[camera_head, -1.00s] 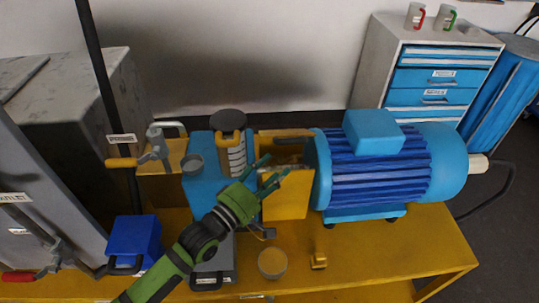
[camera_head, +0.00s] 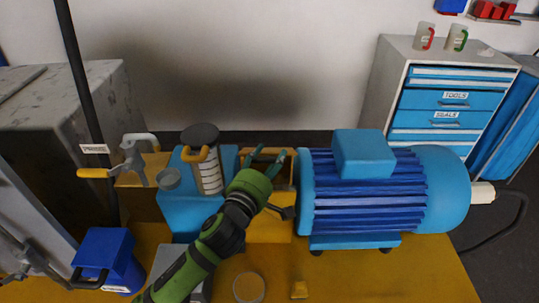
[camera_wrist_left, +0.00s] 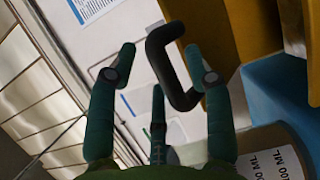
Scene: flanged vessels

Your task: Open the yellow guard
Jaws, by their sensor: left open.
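The yellow guard (camera_head: 270,230) stands between the blue pump body and the blue motor in the head view. In the left wrist view a dark loop handle (camera_wrist_left: 158,62) lies between the spread fingertips of the gripper (camera_wrist_left: 161,64). I cannot tell whether a finger touches it. A yellow surface (camera_wrist_left: 270,32) shows at upper right. My right gripper is out of view.
The blue motor (camera_head: 365,190) stands close to the right of the guard. The blue pump body (camera_head: 190,210) with a labelled cylinder (camera_head: 208,172) stands to the left. A blue box (camera_head: 105,255) is at the lower left. The yellow bench (camera_head: 370,275) is mostly clear at front right.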

